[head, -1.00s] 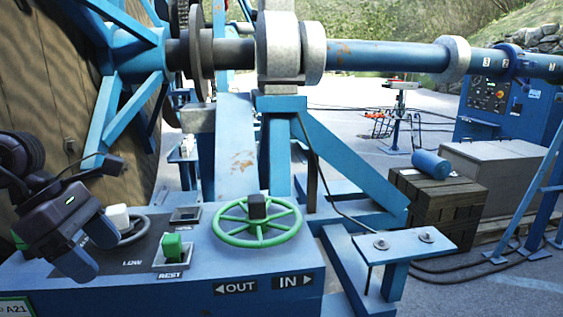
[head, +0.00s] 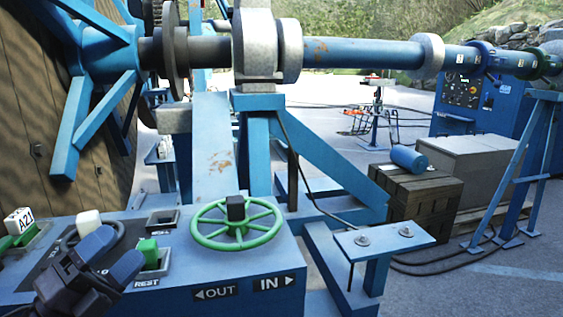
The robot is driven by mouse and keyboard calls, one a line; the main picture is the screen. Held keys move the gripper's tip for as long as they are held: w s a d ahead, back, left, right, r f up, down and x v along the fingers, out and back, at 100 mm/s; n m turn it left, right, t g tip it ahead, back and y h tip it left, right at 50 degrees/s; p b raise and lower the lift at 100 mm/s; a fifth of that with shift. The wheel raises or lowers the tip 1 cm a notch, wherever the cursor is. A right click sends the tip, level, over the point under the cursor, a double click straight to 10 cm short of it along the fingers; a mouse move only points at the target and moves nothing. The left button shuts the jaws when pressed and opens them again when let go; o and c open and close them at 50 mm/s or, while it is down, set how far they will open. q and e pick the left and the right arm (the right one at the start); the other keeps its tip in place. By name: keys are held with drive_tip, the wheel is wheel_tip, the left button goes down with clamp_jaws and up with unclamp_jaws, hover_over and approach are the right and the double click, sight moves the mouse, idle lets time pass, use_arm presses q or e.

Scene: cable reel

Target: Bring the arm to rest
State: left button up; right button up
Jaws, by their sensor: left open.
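My left gripper (head: 113,252) is at the lower left, over the front of the blue control console (head: 205,273). Its two blue fingers are apart, with nothing seen between them. Right of the fingers is a green rocker (head: 148,247) in a socket marked REST; they look close, but I cannot tell whether they touch. Behind the fingers stands a white knob (head: 88,223), with a grey ring partly hidden. The green handwheel (head: 237,223) with a black hub is farther right, above the OUT and IN arrows. My right gripper is not in view.
A white A21 tag (head: 18,221) sits by a green part at the left edge. A wooden reel (head: 45,120) and blue shaft (head: 360,53) stand behind. A bracket (head: 385,238) juts out right of the console.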

use_arm(q)
drive_tip(key=s+a+f+n+g+y, duration=0.2)
drive_tip(key=a+f+n+y, duration=0.2)
drive_tip(key=f+n+y, duration=0.5)
drive_tip(key=s+a+f+n+g+y, duration=0.15)
drive_tip(key=a+f+n+y, duration=0.25)
drive_tip(key=f+n+y, duration=0.65)
drive_tip(key=s+d+f+n+g+h, duration=0.2)
drive_tip(key=s+f+n+g, duration=0.2)
drive_tip(key=s+f+g, duration=0.4)
drive_tip(key=s+d+f+n+g+h, duration=0.3)
drive_tip(key=s+f+n, duration=0.15)
drive_tip(key=s, duration=0.55)
drive_tip(key=w+f+m+t, duration=0.1)
drive_tip(key=w+f+t, duration=0.5)
drive_tip(key=f, duration=0.4)
drive_tip(key=shift+w+a+f+t, duration=0.15)
drive_tip(key=shift+a+f+t, duration=0.15)
drive_tip(key=shift+t, duration=0.45)
